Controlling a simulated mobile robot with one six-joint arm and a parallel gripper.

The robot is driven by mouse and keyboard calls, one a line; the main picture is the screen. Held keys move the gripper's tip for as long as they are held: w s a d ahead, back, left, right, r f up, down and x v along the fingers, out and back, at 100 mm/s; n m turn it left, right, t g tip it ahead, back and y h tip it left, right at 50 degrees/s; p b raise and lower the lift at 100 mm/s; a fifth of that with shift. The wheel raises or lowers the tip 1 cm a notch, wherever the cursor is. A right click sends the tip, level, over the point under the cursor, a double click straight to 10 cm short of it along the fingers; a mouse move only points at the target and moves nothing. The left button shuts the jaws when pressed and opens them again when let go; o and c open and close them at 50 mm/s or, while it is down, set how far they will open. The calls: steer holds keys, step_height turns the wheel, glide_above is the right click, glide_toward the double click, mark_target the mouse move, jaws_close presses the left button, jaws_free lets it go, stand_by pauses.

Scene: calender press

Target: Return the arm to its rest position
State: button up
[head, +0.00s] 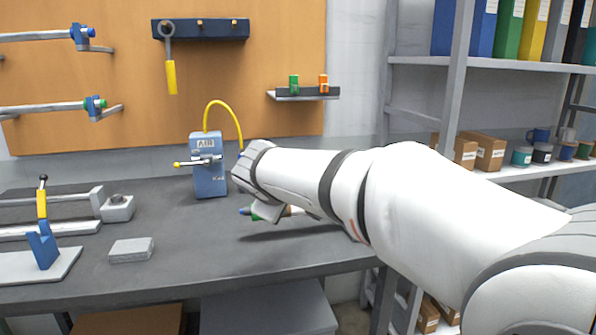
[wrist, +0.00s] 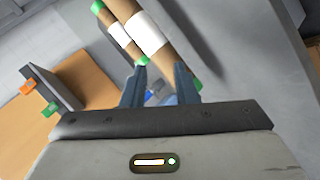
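My arm reaches in from the right over the dark workbench (head: 185,235). In the head view the wrist hides most of my gripper, which sits low over the bench's right part. In the wrist view the two blue-grey fingers of my gripper (wrist: 162,82) stand apart, with background showing between them. Two brown tubes with white bands and green ends, a larger one (wrist: 148,33) and a smaller one (wrist: 120,35), show just past the fingertips. I cannot tell whether they touch the fingers.
A blue AIR box (head: 209,180) with a yellow hose stands behind my wrist. A grey block (head: 131,249) and a blue lever stand (head: 43,245) are at the left. A small wall shelf (head: 306,97) hangs on the orange board. Grey shelving (head: 425,66) stands at the right.

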steer(key=s+d+m+g+p, duration=0.4)
steer(key=s+d+m+p, duration=0.3)
steer(key=s+d, duration=0.7)
steer(key=s+d+f+m+g+p, duration=0.1)
steer(key=s+d+m+p, duration=0.1)
steer(key=s, duration=0.4)
steer(key=s+d+f+m+g+y+p, duration=0.1)
steer(key=s+m+g+p, duration=0.1)
steer(key=s+p, duration=0.2)
steer(key=s, duration=0.2)
steer(key=shift+s+d+f+m+y, duration=0.2)
steer(key=shift+s+d+m+y, duration=0.1)
steer(key=shift+s+d+m, duration=0.1)
